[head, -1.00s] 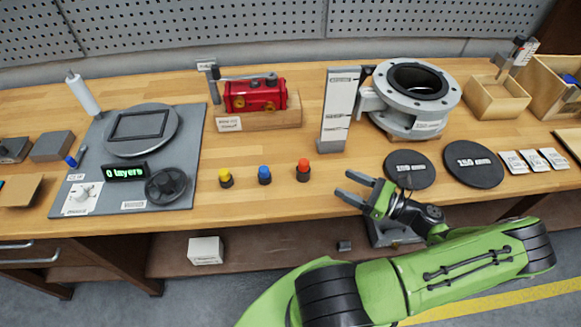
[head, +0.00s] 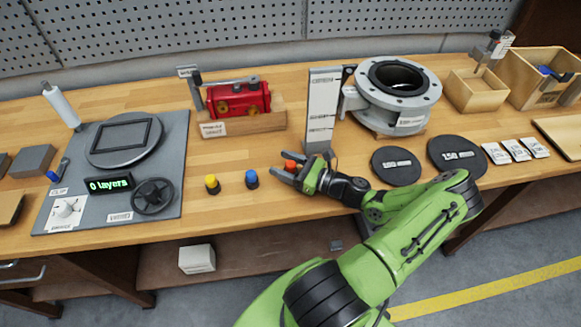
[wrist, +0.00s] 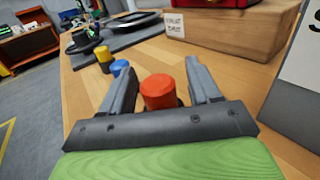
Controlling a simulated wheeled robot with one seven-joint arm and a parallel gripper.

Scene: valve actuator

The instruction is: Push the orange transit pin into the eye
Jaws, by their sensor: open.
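The orange-topped pin (head: 289,165) stands on the bench, right of a blue one and a yellow one. In the wrist view its orange cap (wrist: 160,92) sits between the two fingers. My gripper (head: 283,173) is open around it, low over the bench; no clear contact shows. The red actuator (head: 238,98) rests on a wooden block (head: 243,124) behind, with a grey bracket (head: 190,90) at its left end. I cannot make out the eye. The pin's lower part is hidden by my gripper.
The blue (head: 251,179) and yellow (head: 212,184) pegs stand close left of my gripper. A tall white labelled plate (head: 323,105) and a grey flanged valve body (head: 398,85) stand behind it. Black discs (head: 396,165) lie to the right. Bench between pegs and block is clear.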

